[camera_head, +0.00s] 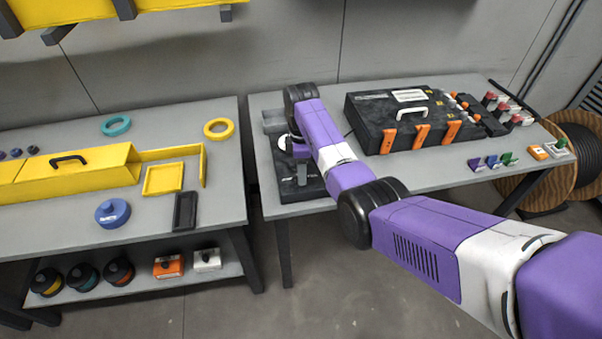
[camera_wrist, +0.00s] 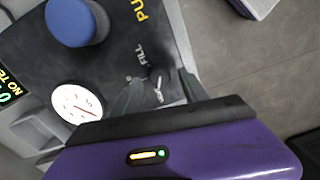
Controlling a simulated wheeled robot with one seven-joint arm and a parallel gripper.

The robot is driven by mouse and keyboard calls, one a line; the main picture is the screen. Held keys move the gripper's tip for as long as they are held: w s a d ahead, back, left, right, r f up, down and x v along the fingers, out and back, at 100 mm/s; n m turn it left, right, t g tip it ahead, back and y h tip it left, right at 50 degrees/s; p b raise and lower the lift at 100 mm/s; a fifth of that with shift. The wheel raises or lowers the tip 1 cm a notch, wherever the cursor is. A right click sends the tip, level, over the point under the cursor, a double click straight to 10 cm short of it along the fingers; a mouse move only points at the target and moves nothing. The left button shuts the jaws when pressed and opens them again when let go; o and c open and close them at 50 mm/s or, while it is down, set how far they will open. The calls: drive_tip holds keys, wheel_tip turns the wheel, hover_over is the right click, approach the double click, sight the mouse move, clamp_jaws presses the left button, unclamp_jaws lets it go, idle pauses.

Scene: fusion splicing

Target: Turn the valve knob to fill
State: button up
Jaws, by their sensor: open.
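In the wrist view, the small dark valve knob (camera_wrist: 157,77) with a pale pointer sits on a black panel (camera_wrist: 110,60), by the white word FILL. My gripper (camera_wrist: 160,79) is open, with its two grey fingers on either side of the knob. I cannot tell whether they touch it. Yellow lettering beginning PU is printed on the panel above. In the head view, the dark unit (camera_head: 287,177) stands at the left end of the right table, partly covered by my arm; the knob cannot be made out there.
A white round gauge (camera_wrist: 77,102), a blue round knob (camera_wrist: 77,22) and a lit display (camera_wrist: 8,92) are near my gripper. A black case (camera_head: 372,105) with orange latches stands to the right on the table (camera_head: 350,183). The left table (camera_head: 60,225) holds yellow trays.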

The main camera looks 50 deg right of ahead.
drive_tip(key=shift+f, duration=1.1)
clamp_jaws()
